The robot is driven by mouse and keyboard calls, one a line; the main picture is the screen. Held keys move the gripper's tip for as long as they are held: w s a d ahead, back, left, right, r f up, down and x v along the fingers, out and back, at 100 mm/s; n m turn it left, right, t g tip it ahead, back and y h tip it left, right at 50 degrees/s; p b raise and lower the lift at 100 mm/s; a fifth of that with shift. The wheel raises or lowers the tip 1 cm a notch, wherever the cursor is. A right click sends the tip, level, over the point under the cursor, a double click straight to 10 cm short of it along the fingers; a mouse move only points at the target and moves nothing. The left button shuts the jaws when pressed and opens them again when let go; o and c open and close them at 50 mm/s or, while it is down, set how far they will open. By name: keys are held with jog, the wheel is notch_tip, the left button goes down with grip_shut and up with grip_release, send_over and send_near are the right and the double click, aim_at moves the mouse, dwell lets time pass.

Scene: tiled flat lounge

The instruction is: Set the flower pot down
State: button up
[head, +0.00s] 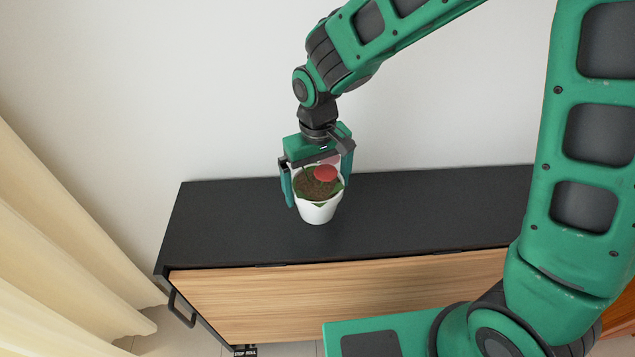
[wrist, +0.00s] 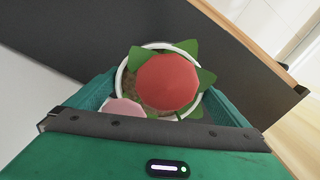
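The flower pot (head: 317,211) is white, with brown soil, green leaves and a red flower. In the head view it is upright at the black cabinet top (head: 420,215); I cannot tell whether its base touches the surface. My gripper (head: 318,188) comes from above with one finger on each side of the pot. In the wrist view the pot's rim (wrist: 122,80) lies between the two green fingers, which look to be against its sides. The red flower (wrist: 167,82) and a pink bloom (wrist: 123,107) face the camera. The pot's base is hidden in the wrist view.
The black cabinet top is bare on both sides of the pot. Its front is a light wood panel (head: 340,295). A white wall (head: 190,80) stands right behind it. A cream curtain (head: 60,250) hangs at the left.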

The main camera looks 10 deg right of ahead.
aim_at(318, 192)
jog(key=shift+r, duration=0.1)
notch_tip(318, 192, up, 12)
dwell(0.5)
jog(key=s+d+r+m, duration=0.1)
jog(key=s+d+m, duration=0.1)
jog(key=d, duration=0.8)
jog(key=s+d+r+m, duration=0.1)
jog(key=s+d+m, duration=0.1)
jog(key=d, duration=0.9)
jog(key=s+d+f+m, duration=0.2)
jog(key=s+d+m, duration=0.4)
jog(key=s+d, duration=0.8)
jog(key=s, duration=0.3)
jog(key=shift+d+f, duration=0.15)
jog(key=shift+f, duration=0.2)
